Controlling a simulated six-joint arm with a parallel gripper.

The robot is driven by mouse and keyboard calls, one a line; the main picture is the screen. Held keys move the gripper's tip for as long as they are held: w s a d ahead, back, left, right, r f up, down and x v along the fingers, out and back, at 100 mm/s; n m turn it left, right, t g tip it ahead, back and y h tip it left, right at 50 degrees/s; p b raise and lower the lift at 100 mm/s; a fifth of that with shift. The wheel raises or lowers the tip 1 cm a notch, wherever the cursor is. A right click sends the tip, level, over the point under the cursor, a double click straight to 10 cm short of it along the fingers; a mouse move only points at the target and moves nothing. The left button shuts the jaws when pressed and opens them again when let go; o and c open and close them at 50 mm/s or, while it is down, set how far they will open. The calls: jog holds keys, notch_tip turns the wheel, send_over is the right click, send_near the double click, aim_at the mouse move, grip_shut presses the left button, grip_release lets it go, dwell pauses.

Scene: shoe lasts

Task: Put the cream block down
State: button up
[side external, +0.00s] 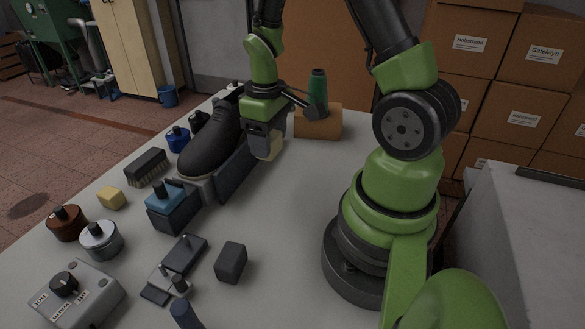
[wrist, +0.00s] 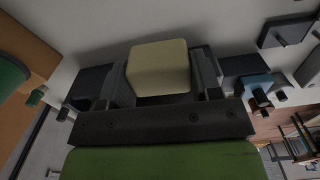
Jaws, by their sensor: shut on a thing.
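The cream block (wrist: 159,68) sits between the two fingers of my gripper (wrist: 165,85) in the wrist view. In the side view my gripper (side external: 268,150) points down with the cream block (side external: 271,150) at its fingertips. My gripper is shut on the block, beside the right side of the black shoe and its dark stand. I cannot tell clearly whether the block touches the table (side external: 290,190) below it.
The black shoe (side external: 210,142) is left of my gripper. A brown box (side external: 319,122) and a green cone (side external: 317,90) stand behind right.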

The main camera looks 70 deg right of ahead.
jog(key=s+d, duration=0.4)
jog(key=d, duration=0.6)
send_over(304, 168)
jog(key=shift+n, duration=0.3)
notch_tip(304, 168, down, 5)
jog(key=shift+f, duration=2.45)
jog(key=shift+f, duration=0.1)
jog(key=o, duration=0.9)
jog(key=shift+o, duration=0.2)
